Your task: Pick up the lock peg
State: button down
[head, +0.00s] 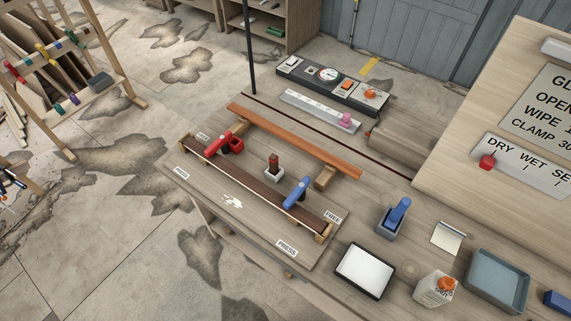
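No part is labelled as the lock peg. A small pink knobbed peg (346,118) stands upright near the right end of a light metal strip (305,108) with a row of marks or holes. A dark red upright piece (273,162) sits on a pale block between the two wooden strips of the fixture. I cannot tell from this view which is the lock peg. My gripper is not in view.
The fixture (285,241) carries a red clamp (231,144) and a blue clamp (298,191). A gauge panel (328,74) lies behind the metal strip.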

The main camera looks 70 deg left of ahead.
aim_at(273, 159)
jog(key=z, duration=0.15)
jog(key=k, duration=1.55)
jog(key=u, duration=1.5)
jog(key=i, duration=0.2)
jog(key=u, duration=0.5)
